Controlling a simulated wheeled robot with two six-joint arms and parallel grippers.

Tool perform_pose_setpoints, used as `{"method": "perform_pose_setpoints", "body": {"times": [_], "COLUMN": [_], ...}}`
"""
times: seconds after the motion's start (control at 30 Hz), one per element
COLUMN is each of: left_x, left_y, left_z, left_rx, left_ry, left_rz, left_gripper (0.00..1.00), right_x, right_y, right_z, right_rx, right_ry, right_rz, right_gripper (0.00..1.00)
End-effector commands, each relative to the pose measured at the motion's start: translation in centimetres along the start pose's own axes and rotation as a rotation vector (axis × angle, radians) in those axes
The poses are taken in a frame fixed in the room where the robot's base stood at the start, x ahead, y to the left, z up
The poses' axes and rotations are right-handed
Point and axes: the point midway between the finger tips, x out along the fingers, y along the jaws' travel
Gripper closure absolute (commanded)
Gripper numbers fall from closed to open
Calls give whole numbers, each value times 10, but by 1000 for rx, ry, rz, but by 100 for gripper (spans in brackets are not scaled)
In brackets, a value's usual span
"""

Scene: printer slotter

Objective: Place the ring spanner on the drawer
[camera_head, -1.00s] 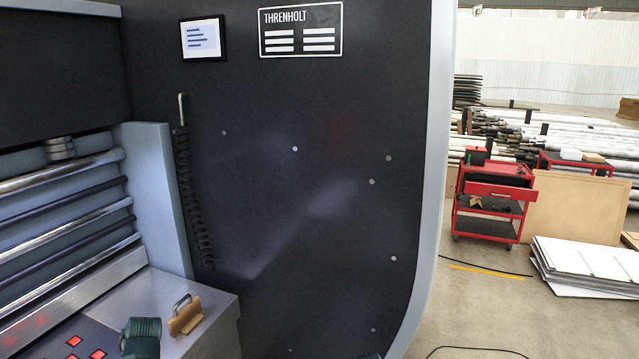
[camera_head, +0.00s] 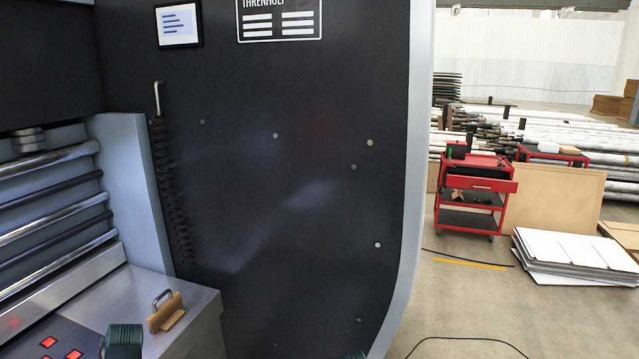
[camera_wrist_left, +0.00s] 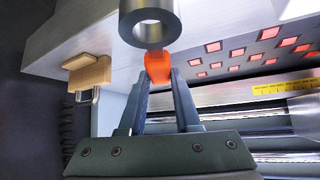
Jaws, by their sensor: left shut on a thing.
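The ring spanner shows in the left wrist view as a thick grey ring (camera_wrist_left: 150,24) with an orange handle (camera_wrist_left: 158,66). My left gripper (camera_wrist_left: 160,78) is shut on the orange handle, with the ring beyond the fingertips. The drawer (camera_head: 493,185) is the red top drawer of a red tool cart (camera_head: 470,200), far off at the right. It appears pulled out.
A large dark machine panel (camera_head: 270,200) fills the middle. A grey ledge (camera_head: 205,318) at lower left carries a wooden block with a metal handle (camera_head: 168,312). White sheets (camera_head: 570,255) are stacked right of the cart. Cables lie on otherwise open floor (camera_head: 470,300).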

Motion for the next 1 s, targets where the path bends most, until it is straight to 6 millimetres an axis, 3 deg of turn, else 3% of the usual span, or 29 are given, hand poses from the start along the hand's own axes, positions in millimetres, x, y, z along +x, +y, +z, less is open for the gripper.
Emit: {"method": "perform_pose_setpoints", "body": {"times": [0.03,0.23,0.47,1.0], "left_x": [-8,-25,-38,10], "left_y": [0,0,0,0], "left_z": [-8,-25,-38,10], "left_rx": [0,0,0,0], "left_ry": [0,0,0,0], "left_rz": [0,0,0,0], "left_gripper": [100,100,100,100], "right_x": [-12,-35,-53,15], "right_y": [1,3,5,-1], "right_z": [1,2,3,-1], "right_rx": [0,0,0,0], "right_ry": [0,0,0,0], "right_rz": [0,0,0,0], "right_gripper": [36,36,36,36]}}
